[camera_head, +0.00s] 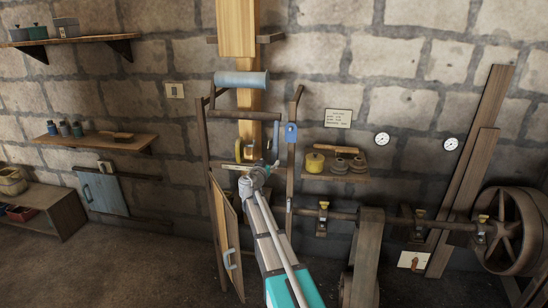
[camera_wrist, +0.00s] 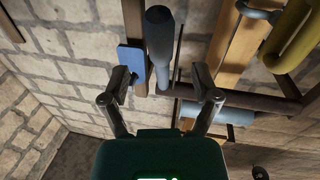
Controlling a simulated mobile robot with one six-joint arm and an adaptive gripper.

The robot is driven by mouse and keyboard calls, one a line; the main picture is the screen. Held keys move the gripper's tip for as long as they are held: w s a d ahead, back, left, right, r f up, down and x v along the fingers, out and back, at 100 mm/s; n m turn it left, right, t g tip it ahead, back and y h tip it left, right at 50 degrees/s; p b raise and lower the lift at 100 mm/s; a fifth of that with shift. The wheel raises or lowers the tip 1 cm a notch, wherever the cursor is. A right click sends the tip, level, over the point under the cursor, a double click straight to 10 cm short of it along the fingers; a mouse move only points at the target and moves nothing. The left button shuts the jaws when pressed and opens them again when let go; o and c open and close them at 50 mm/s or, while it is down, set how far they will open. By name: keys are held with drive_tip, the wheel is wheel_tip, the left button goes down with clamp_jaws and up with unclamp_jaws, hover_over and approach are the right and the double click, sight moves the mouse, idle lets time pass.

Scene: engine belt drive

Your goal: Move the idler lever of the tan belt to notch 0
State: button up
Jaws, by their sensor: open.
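The tan belt (camera_head: 237,30) hangs vertically at the back of a wooden frame; part of it also shows in the wrist view (camera_wrist: 237,50). A dark blue lever handle (camera_wrist: 159,45) stands beside a blue plate (camera_wrist: 132,62) on a frame post; the plate also shows in the head view (camera_head: 291,133). The lever appears narrow in the head view (camera_head: 276,137). My gripper (camera_wrist: 160,80) is open, with one finger on either side of the lever's line; contact cannot be told. In the head view my gripper (camera_head: 266,165) is just below the lever. Notch marks are not readable.
A yellow curved part (camera_wrist: 297,38) is close on the right in the wrist view. A light blue roller (camera_head: 241,79) crosses the frame above. A shelf with a yellow pot (camera_head: 315,161) is to the right. An open wooden door (camera_head: 226,240) stands left of my arm.

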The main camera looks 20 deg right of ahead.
sight(273, 157)
drive_tip(key=shift+x, duration=3.2)
clamp_jaws()
